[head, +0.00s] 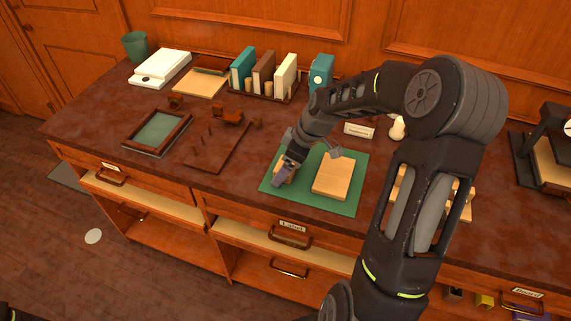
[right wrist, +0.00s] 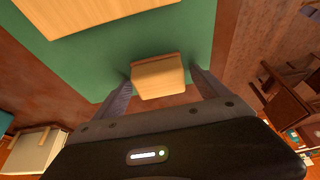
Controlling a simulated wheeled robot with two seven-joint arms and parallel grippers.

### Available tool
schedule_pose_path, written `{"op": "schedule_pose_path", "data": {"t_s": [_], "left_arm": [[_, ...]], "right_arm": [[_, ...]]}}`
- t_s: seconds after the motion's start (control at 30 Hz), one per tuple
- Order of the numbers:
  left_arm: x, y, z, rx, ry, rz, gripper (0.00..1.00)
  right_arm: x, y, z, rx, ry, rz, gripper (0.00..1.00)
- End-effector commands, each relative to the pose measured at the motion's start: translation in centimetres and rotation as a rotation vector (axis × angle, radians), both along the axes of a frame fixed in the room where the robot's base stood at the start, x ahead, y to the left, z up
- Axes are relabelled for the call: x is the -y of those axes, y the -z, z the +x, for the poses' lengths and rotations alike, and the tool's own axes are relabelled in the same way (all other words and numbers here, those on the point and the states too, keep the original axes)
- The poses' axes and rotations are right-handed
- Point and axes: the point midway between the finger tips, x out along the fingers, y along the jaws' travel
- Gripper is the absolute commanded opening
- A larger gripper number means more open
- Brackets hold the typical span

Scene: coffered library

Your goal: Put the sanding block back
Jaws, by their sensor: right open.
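The sanding block, by its look a small pale wooden block (right wrist: 158,76), lies on the green mat (head: 308,197). In the head view my right gripper (head: 284,177) covers most of it. In the right wrist view my right gripper (right wrist: 161,90) is open, with one finger on each side of the block and a gap at each side. A larger flat wooden board (head: 333,177) lies on the mat to the right; it also shows in the right wrist view (right wrist: 85,14). My left gripper is not in view.
A dark brown tray (head: 215,155) with small pegs and a framed green panel (head: 158,133) lie to the left. Books (head: 265,75) stand behind. A small label card (head: 359,130) and a pale rounded object (head: 397,128) are behind the mat. Drawers (head: 290,233) line the counter front.

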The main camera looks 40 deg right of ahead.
Motion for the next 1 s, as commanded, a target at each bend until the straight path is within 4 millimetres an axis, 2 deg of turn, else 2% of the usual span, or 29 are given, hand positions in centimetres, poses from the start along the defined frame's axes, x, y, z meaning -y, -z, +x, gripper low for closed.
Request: {"op": "schedule_pose_path", "data": {"t_s": [0.27, 0.47, 0.8, 1.0], "left_arm": [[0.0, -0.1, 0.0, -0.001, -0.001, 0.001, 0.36], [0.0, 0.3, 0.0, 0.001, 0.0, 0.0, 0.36], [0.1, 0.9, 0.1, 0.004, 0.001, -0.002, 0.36], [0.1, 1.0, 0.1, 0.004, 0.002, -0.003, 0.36]], "right_arm": [[0.2, -0.9, -0.1, 0.003, 0.002, -0.002, 0.85], [1.0, -3.8, -1.1, 0.004, 0.002, -0.004, 0.85], [2.4, -10.0, -3.3, 0.002, 0.001, -0.002, 0.85], [2.6, -11.3, -3.8, 0.0, 0.001, 0.0, 0.85]]}}
